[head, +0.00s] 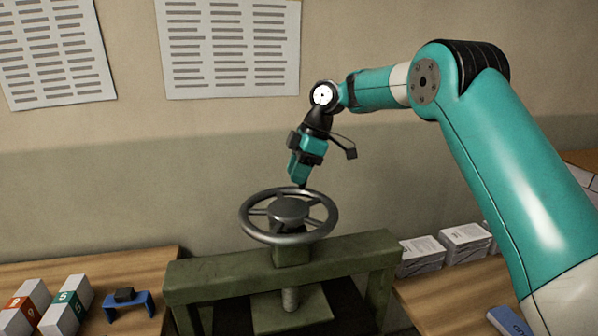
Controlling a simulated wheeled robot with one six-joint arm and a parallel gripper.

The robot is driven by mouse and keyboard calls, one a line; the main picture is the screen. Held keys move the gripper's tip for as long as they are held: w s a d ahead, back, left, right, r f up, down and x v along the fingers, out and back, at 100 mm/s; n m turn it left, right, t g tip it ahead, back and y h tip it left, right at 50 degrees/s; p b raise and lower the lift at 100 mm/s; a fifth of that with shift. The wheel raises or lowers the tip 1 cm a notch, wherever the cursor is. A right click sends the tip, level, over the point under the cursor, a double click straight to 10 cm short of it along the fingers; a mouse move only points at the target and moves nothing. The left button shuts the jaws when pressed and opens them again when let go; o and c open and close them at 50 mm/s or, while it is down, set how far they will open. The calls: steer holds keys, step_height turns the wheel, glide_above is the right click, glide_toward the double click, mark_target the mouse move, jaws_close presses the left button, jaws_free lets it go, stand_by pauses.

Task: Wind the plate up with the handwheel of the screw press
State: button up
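The screw press has a green frame (225,281) with a dark metal handwheel (288,213) on top. Below the crossbeam, a threaded screw (290,299) runs down to a green plate (262,316), whose lower part is cut off by the picture edge. My gripper (303,184) points down just above the far rim of the handwheel, slightly right of the hub. Its tip is small and dark here, so I cannot tell whether it touches the rim or whether the fingers are open.
A wooden table at left (120,268) holds white boxes with red and green labels (66,306) and a blue stand (130,302). Paper stacks (464,243) and a blue object (509,320) lie at right. Printed sheets hang on the wall behind.

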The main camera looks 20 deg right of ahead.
steer(key=shift+o, duration=1.3)
steer(key=shift+a, duration=0.1)
